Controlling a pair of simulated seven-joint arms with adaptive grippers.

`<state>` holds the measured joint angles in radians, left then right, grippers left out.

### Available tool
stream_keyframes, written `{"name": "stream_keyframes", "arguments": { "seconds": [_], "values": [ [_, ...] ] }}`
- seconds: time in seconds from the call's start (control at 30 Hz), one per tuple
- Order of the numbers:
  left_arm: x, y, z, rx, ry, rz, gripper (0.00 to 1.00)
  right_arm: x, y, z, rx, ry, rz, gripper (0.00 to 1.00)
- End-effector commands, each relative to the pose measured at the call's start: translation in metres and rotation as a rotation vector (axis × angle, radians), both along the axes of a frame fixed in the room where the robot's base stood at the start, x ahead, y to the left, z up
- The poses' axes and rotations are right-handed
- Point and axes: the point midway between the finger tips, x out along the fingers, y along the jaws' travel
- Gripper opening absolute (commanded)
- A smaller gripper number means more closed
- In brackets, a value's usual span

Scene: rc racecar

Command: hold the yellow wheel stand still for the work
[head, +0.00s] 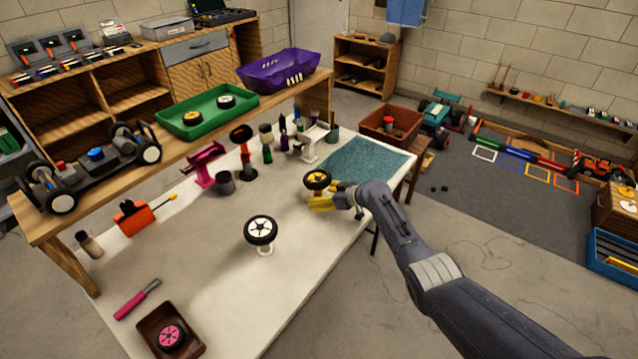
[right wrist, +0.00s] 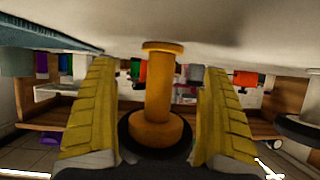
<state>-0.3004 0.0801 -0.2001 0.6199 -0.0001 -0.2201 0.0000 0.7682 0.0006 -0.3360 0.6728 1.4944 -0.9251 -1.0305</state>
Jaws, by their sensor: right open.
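The yellow wheel stand (right wrist: 160,88) stands on the light table. A black-tired wheel with a yellow hub (head: 317,178) sits on top of it. My right gripper (head: 327,194) has yellow fingers and reaches in from the right at the stand, just below the wheel. In the right wrist view, which looks upside down, the stand's post is between the two open fingers (right wrist: 160,110), with a gap on each side. In the head view the fingers and wheel hide most of the stand. My left gripper is not in view.
A white wheel stand with a black-and-white wheel (head: 261,230) is nearer the front. A teal mat (head: 365,158) lies behind my right gripper. The table's middle front is clear.

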Motion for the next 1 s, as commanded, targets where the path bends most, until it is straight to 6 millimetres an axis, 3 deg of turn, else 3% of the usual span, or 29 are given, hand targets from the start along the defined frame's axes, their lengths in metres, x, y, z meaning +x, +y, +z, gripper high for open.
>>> {"name": "stream_keyframes", "arguments": {
  "seconds": [0.47, 1.0],
  "values": [
    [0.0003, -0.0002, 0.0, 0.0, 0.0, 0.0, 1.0, 0.0011, 0.0023, -0.0014, 0.0, -0.001, 0.0, 0.81],
    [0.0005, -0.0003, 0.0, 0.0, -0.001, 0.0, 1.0, 0.001, 0.0022, -0.0015, 0.0, 0.0, 0.0, 0.18]
  ]
}}
